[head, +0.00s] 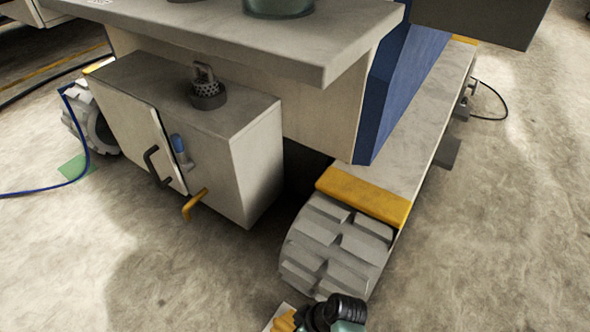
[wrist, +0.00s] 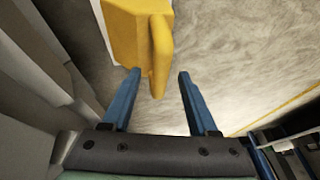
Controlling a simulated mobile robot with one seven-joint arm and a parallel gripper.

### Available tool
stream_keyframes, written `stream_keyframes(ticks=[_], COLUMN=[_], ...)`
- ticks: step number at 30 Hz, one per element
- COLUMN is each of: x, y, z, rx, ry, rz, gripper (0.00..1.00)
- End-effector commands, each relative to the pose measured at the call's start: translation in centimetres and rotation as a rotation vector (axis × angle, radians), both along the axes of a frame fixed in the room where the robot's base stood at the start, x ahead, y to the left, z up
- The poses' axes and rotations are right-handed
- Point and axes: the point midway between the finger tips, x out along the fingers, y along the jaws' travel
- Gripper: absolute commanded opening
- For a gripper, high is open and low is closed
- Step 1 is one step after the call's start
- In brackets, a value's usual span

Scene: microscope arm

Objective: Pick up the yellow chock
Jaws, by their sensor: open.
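The yellow chock (wrist: 130,28) is at the top of the wrist view, with a raised yellow bar (wrist: 160,52) on its right side. Its top end is cut off by the frame. My gripper (wrist: 159,72) is open, its two blue fingers pointing toward the chock. The end of the bar shows between the fingertips, closer to the left finger; I cannot tell whether they touch. In the head view, a small yellow part of the chock (head: 284,321) shows at the bottom edge, beside my dark wrist, which hides the rest.
A large grey treaded wheel (head: 335,245) stands just beyond my wrist, under a yellow-edged fender (head: 362,195). A grey cabinet (head: 215,135) with a yellow hook handle (head: 194,204) is to its left. The concrete floor (head: 480,240) at right is clear.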

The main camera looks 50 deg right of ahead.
Motion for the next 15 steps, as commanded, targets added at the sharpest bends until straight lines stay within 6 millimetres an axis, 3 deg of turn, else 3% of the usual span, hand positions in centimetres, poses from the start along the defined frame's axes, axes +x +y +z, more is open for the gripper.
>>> stream_keyframes(ticks=[1,3,11,15], x=[0.30,0.58,0.72,0.70], y=[0.12,0.24,0.32,0.33], z=[-1.28,-1.74,-1.65,-1.65], rx=[0.000,-0.002,0.000,0.000], ry=[0.000,0.000,0.000,0.000], rz=[0.001,0.001,0.001,0.000], gripper=[0.59,0.59,0.59,0.38])
